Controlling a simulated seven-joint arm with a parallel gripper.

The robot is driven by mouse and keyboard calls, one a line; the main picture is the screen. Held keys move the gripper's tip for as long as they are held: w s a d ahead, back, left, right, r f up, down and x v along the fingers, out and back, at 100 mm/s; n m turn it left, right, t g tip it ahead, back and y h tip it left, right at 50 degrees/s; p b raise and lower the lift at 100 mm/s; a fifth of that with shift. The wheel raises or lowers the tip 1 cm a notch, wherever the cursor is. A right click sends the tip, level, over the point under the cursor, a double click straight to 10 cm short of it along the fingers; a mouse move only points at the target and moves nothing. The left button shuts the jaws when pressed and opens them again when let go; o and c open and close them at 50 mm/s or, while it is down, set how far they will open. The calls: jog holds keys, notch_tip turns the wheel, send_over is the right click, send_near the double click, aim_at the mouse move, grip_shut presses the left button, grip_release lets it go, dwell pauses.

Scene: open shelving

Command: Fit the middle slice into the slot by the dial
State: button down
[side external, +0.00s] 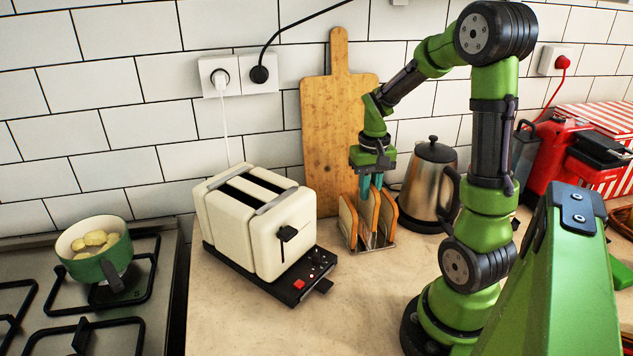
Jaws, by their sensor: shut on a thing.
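A metal rack (378,246) stands on the counter right of the toaster and holds upright bread slices: a left slice (348,222), a middle slice (367,212) and a right slice (388,217). My gripper (371,186) points down from above, its teal fingers shut on the top of the middle slice, which is still between the other two in the rack. The cream toaster (258,225) has two long dark slots in its top, a nearer one (241,193) and a farther one (265,179), both looking empty. Small controls (318,259) sit on its black base; which is the dial is unclear.
A wooden board (329,115) leans on the tiled wall behind the rack. A steel kettle (430,180) stands close right of the rack. A green pot (98,256) is on the stove at left. Counter in front of the rack is clear.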

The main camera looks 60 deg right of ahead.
notch_tip(320, 180, up, 23)
jog(key=w+a+n, duration=0.8)
jog(key=w+a, duration=0.7)
jog(key=w, duration=0.4)
jog(key=f, duration=1.5)
jog(key=shift+s+a+f, duration=0.2)
jog(key=shift+a, duration=0.15)
jog(key=shift+f, duration=0.15)
jog(key=c, duration=1.1)
grip_release()
